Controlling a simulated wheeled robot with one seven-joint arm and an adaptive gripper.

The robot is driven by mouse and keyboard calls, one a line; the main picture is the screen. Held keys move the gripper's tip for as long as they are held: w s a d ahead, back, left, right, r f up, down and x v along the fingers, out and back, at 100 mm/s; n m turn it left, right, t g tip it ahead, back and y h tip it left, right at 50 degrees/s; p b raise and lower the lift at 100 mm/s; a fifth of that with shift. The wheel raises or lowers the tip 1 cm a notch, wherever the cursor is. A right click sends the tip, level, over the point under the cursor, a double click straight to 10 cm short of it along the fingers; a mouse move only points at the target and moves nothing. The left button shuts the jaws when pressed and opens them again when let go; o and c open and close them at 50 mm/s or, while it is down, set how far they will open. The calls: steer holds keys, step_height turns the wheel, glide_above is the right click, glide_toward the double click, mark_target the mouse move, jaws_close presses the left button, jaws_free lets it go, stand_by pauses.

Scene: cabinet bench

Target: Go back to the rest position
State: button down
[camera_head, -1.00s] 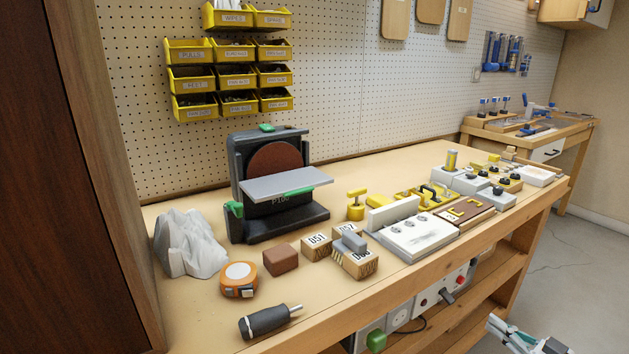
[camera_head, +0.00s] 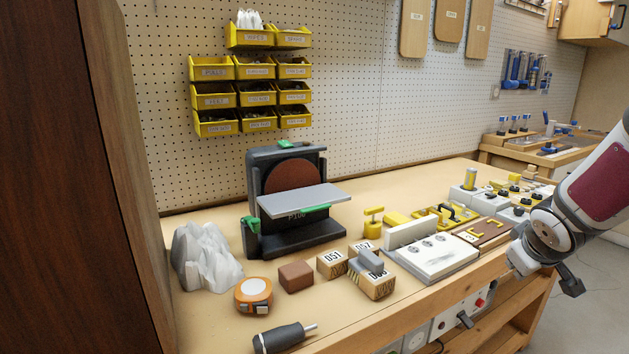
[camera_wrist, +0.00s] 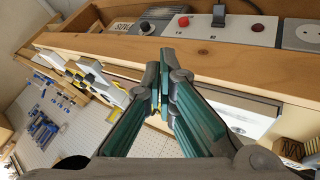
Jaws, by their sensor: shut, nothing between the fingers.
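My gripper shows in the wrist view (camera_wrist: 160,85), its two green-sided fingers closed together with nothing between them. The front edge of the workbench (camera_wrist: 220,75) lies just beyond the fingertips in that view; I cannot tell the exact gap. In the head view my arm reaches in from the right edge, over the floor in front of the bench's right part. My wrist is at the lower right there, and the fingers are not clearly visible in that view.
The bench (camera_head: 225,325) holds a disc sander (camera_head: 290,200), crumpled white cloth (camera_head: 205,258), tape measure (camera_head: 253,294), brown block (camera_head: 296,276), numbered wooden blocks (camera_head: 331,264), dark-handled tool (camera_head: 280,338), and white fixture (camera_head: 435,257). A control panel (camera_head: 465,315) sits below the front edge.

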steer(key=s+a+r+m+g+y, duration=0.1)
steer(key=s+a+r+g+y, duration=0.15)
steer(key=s+a, duration=1.15)
steer(key=s+a+r+m+g+y, duration=0.1)
steer(key=s+a+r+g+y, duration=0.2)
steer(key=s+a, duration=1.1)
step_height(320, 180, up, 21)
steer(key=s+d+t+p, duration=0.2)
steer(key=s+t+p, duration=0.1)
steer(key=p, duration=1.7)
steer(key=shift+d+h, duration=0.2)
steer(key=shift+h, duration=0.25)
steer(key=shift+d, duration=0.4)
